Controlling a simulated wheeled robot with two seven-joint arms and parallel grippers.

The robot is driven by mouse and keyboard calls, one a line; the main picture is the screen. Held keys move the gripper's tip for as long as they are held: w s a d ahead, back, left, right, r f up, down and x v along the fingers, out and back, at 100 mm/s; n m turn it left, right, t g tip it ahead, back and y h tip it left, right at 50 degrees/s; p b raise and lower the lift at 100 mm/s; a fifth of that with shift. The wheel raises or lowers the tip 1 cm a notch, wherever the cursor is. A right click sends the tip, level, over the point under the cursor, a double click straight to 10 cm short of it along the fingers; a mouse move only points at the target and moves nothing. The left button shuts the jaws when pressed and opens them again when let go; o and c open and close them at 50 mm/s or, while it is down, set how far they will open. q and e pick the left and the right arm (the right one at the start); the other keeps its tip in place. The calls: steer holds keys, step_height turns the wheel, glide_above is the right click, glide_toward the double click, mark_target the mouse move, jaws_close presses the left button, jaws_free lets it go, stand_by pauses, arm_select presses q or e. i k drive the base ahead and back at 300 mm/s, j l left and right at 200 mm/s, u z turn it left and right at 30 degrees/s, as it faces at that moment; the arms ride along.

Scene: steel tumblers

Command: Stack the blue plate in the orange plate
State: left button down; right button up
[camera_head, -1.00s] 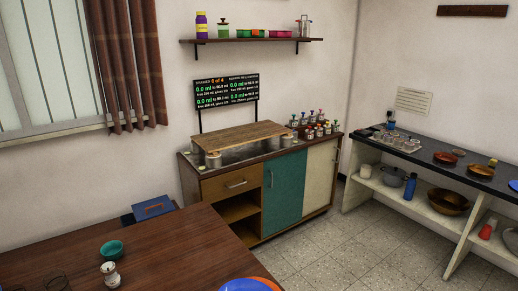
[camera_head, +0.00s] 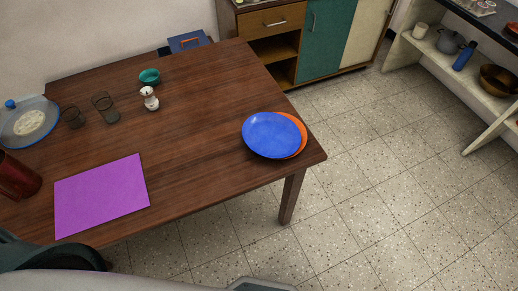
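The blue plate (camera_head: 271,134) lies near the right corner of the wooden table. It overlaps the orange plate (camera_head: 301,131), which shows as a crescent along its right and lower right side. The blue plate sits off-centre to the left over the orange one; most of the orange plate is hidden beneath it. No gripper fingers are visible. Grey and white parts at the bottom left edge look like my own body.
A purple mat (camera_head: 102,196) lies at the table's front left. A green bowl (camera_head: 149,76), a white jar (camera_head: 150,98), two dark glasses (camera_head: 106,108), a lidded dish (camera_head: 28,122) and a red-brown pot (camera_head: 17,178) stand further left. The table (camera_head: 200,140) is clear around its middle.

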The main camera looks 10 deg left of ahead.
mark_target(270, 135)
steer(key=i+l+u, duration=0.1)
steer(key=l+u, duration=0.25)
steer(key=l, duration=0.8)
steer(key=l+u, duration=0.35)
steer(key=l, duration=0.75)
